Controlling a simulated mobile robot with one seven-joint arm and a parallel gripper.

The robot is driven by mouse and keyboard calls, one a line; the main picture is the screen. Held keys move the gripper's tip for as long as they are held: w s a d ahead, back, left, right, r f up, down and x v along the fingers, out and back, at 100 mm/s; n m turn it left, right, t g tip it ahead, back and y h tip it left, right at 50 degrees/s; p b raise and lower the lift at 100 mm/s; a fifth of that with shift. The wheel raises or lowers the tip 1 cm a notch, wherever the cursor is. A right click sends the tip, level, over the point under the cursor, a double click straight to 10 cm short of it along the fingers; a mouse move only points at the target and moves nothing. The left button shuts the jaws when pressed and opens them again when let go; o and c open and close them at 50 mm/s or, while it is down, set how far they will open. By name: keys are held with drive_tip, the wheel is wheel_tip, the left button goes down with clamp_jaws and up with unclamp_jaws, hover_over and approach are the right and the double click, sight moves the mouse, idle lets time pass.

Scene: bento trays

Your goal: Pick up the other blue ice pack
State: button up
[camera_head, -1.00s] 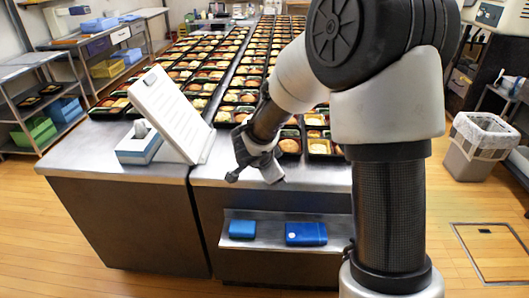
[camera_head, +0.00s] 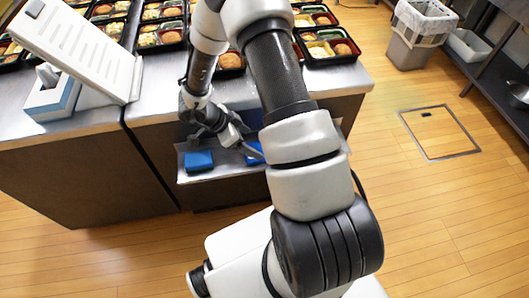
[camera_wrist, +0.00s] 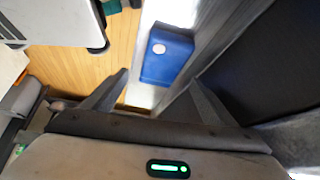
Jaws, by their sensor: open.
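Two blue ice packs lie on the low metal shelf (camera_head: 226,171) at the counter's front. The left ice pack (camera_head: 199,161) is in plain sight in the head view. The right ice pack (camera_head: 253,152) is mostly hidden behind my arm. My gripper (camera_head: 246,149) is at the shelf, close to the right pack. In the wrist view, a blue pack with a round white spot (camera_wrist: 167,56) lies ahead of my gripper (camera_wrist: 157,88), slightly right of the middle between the fingers. The fingers are apart with nothing between them.
The counter (camera_head: 158,104) overhangs the shelf from behind. A white tilted panel (camera_head: 78,48) stands on the counter at left, by a white and blue box (camera_head: 52,100). Bento trays (camera_head: 330,48) fill the counter's back. The wooden floor (camera_head: 445,215) at right is clear.

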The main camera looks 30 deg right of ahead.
drive_tip(key=b+x, duration=0.2)
drive_tip(key=x, duration=0.6)
drive_tip(key=shift+w+d+r, duration=0.1)
drive_tip(key=shift+w+r, duration=0.05)
drive_tip(key=shift+w, duration=0.1)
drive_tip(key=c, duration=1)
